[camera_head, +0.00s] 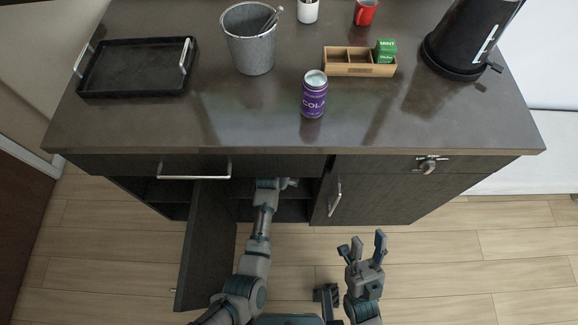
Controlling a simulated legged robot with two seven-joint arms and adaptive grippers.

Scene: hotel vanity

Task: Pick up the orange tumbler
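No orange tumbler shows in this view. My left arm (262,225) reaches forward into the open lower cabinet (240,210) under the counter. Its gripper is hidden beneath the counter edge, so I cannot see its fingers or whether it holds anything. My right gripper (364,243) is in front of the cabinet, above the wooden floor. Its fingers point up and are spread apart, with nothing between them.
The cabinet door (208,245) stands open left of my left arm. The right door (375,196) is shut. On the counter (225,120) are a black tray (136,84), grey bucket (252,50), purple can (314,97), wooden organizer (352,70), red mug (366,12) and black kettle (466,35).

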